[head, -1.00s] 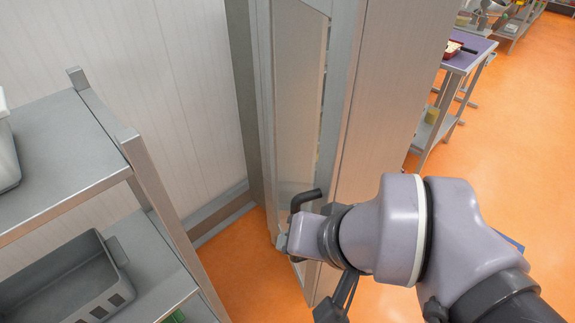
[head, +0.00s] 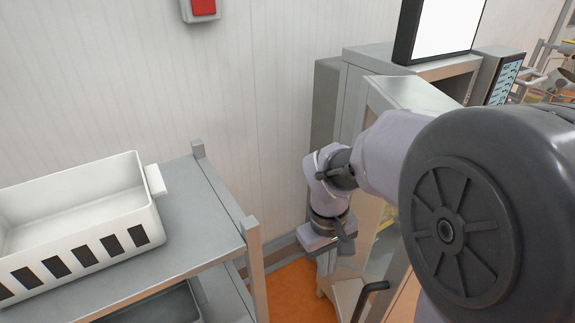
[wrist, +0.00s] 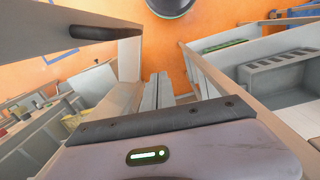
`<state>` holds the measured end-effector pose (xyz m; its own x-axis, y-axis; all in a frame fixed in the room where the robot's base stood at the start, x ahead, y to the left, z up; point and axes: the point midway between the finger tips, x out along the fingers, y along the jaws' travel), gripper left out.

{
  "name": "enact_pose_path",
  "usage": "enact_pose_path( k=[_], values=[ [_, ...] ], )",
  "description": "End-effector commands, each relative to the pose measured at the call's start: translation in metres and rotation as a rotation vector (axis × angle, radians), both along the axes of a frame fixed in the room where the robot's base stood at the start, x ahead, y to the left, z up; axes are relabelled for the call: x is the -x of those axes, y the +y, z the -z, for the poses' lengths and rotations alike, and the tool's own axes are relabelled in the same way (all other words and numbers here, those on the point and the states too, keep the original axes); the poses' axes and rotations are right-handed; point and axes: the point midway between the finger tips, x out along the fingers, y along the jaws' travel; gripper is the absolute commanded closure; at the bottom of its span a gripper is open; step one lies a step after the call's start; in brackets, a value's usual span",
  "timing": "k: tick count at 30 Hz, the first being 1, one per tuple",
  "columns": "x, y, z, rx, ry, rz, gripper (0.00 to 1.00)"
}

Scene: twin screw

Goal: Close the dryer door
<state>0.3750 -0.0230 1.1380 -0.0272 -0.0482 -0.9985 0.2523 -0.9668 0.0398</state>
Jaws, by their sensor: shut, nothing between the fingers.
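The dryer (head: 385,55) is a tall grey cabinet against the wall. Its door (head: 350,288) stands open, swung out from the cabinet, with a framed glass panel and a black handle (head: 376,288). My arm covers much of the door in the head view. My gripper (head: 326,266) points down at the left side of the door. In the wrist view its two fingers (wrist: 158,90) are together with nothing between them. The door (wrist: 45,35) with its handle (wrist: 92,32) shows at the upper left there, apart from the fingertips.
A grey metal rack (head: 205,215) stands at the left, close to my gripper, with a white slotted basket (head: 85,225) on top. A red switch box (head: 203,8) is on the wall. A strip of orange floor (head: 292,290) is free between rack and door.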

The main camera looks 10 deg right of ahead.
Motion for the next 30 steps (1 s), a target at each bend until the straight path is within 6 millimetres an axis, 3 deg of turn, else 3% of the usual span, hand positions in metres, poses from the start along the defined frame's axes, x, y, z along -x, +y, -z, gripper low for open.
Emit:
enact_pose_path(
  k=[1,7,11,23,30],
  values=[
    [-0.008,-0.007,-0.007,0.015,0.063,-0.059,1.0],
    [-0.02,-0.024,0.024,0.041,0.203,-0.232,1.0],
    [-0.018,-0.027,0.043,0.042,0.212,-0.243,1.0],
    [0.001,-0.036,0.127,0.041,0.211,-0.239,1.0],
    [0.03,-0.052,0.127,0.04,0.208,-0.237,1.0]
  ],
)
